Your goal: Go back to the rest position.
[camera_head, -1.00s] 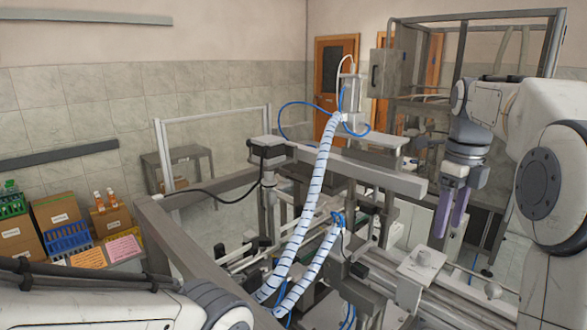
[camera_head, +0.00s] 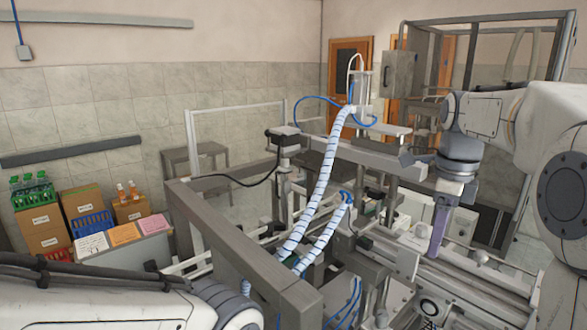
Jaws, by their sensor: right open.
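My right gripper (camera_head: 437,240) hangs from the right arm with its purple fingers pointing down. It is open and holds nothing that I can see; seen nearly edge-on, its fingers overlap. It is in front of the right part of the cap feeder machine (camera_head: 367,157), and I cannot tell how far apart they are. My left arm crosses the lower left of the head view, and its gripper is out of view.
The machine's grey frame rail (camera_head: 230,245) runs close beside my left arm. A striped hose (camera_head: 322,185) arches over the machine. Boxes with bottles (camera_head: 45,215) stand at the left. A metal-framed cabinet (camera_head: 480,60) stands behind the right arm.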

